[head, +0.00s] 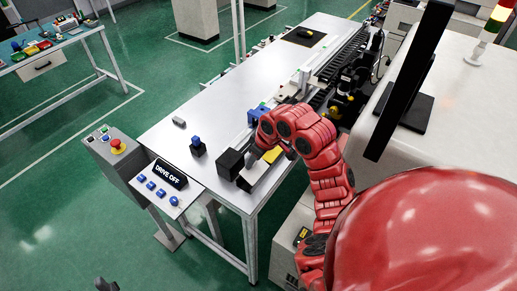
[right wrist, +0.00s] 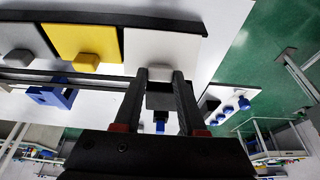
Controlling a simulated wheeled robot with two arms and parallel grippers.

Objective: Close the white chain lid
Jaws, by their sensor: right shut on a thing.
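The white chain lid (right wrist: 165,47) is a flat plate with a small square knob at the end of a row of lids in the right wrist view. In the head view the lid (head: 262,174) is partly covered by my right arm. My right gripper (right wrist: 160,78) is shut on the knob at the lid's lower edge, a finger on each side. In the head view this gripper (head: 246,172) is small and mostly hidden. I cannot tell the lid's exact tilt. My left gripper is not clearly in view.
A yellow lid (right wrist: 80,42) and a grey lid (right wrist: 22,42) adjoin the white one. A blue bracket (right wrist: 52,96) sits beside a rail. The white table (head: 180,100) has free room on its left. A control panel (head: 165,185) with blue buttons stands at its front.

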